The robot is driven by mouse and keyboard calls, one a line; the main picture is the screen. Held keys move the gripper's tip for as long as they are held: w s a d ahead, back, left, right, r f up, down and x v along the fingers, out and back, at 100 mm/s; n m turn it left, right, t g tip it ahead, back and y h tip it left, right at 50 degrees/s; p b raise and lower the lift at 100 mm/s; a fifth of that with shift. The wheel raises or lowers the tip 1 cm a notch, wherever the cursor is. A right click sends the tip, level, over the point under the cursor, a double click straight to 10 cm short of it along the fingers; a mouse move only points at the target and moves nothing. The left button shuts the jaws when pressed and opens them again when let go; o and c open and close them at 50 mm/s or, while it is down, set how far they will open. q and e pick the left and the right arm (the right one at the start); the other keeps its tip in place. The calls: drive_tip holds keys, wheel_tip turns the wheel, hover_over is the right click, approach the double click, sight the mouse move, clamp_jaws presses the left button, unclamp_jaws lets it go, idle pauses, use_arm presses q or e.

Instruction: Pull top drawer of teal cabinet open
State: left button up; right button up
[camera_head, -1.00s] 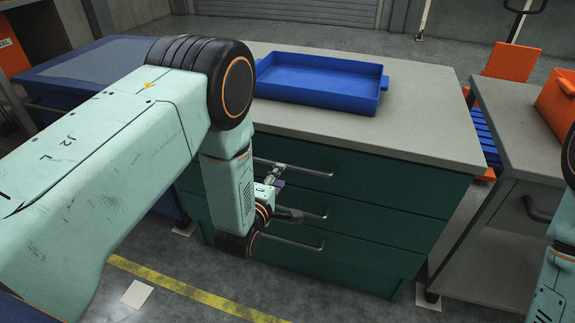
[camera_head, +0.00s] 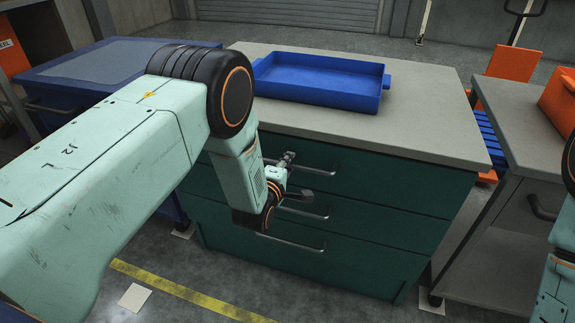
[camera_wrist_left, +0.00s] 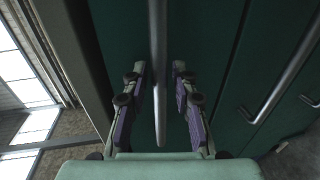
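The teal cabinet (camera_head: 330,239) has several stacked drawers with bar handles under a grey top. Its top drawer (camera_head: 385,182) looks shut, flush with the others. The top drawer's handle (camera_head: 318,169) is a horizontal metal bar, partly hidden by my left gripper (camera_head: 287,157). In the left wrist view, my left gripper (camera_wrist_left: 160,76) is open, with purple-padded fingers on either side of the handle bar (camera_wrist_left: 158,45). Gaps show between bar and pads, so the fingers do not appear to press on it. My right gripper is out of view; only part of my right arm shows at the right edge.
A blue tray (camera_head: 320,100) rests on the cabinet's grey top (camera_head: 430,125). A grey workbench (camera_head: 520,135) with an orange bin (camera_head: 556,103) stands to the right. The floor before the cabinet has a yellow line (camera_head: 190,292).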

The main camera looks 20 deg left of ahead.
use_arm(q)
clamp_jaws()
idle(0.4)
